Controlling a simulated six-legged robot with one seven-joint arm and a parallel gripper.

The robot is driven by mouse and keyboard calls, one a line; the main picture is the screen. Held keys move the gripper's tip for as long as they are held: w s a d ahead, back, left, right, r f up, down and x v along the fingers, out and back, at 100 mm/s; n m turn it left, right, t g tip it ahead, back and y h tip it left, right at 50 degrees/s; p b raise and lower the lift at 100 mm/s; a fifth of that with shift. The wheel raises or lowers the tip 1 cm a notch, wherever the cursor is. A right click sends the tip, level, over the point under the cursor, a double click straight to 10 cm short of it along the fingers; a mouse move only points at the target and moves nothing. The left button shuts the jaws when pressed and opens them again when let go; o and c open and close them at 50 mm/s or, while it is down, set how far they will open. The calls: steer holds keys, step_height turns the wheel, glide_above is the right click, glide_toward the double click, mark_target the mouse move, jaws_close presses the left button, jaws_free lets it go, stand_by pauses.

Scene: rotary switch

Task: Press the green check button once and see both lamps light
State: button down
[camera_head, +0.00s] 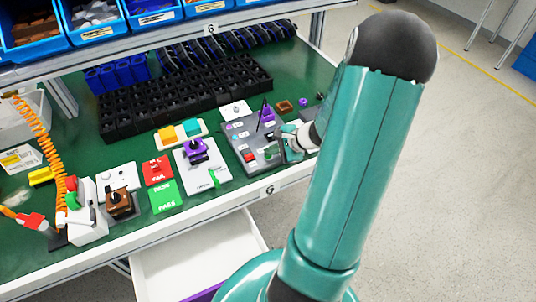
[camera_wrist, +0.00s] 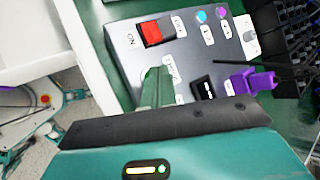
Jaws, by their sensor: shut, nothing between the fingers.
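The grey control box (camera_head: 240,129) stands on the green bench top near the front edge. In the wrist view, the box face (camera_wrist: 125,50) shows a red rocker switch (camera_wrist: 155,32) marked ON. A cyan lamp (camera_wrist: 202,16) and a purple lamp (camera_wrist: 222,13) show bright colour; I cannot tell for sure that they are lit. My gripper (camera_wrist: 157,72) is shut and empty, its green fingers together over the box face, below the red switch. The green check button cannot be made out apart from the green fingers. Contact is unclear. My gripper also shows in the head view (camera_head: 284,146).
A purple connector (camera_wrist: 250,82) with a black lead sits by the box. To its left stand a white fixture (camera_head: 190,176) with a purple part, and red (camera_head: 157,170) and green (camera_head: 166,197) cards. Black racks (camera_head: 185,95) fill the back. An open drawer (camera_head: 195,258) juts out below.

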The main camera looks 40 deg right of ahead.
mark_target(271, 156)
stand_by(0.3)
steer(key=shift+r, duration=0.85)
steer(key=shift+r, duration=2.5)
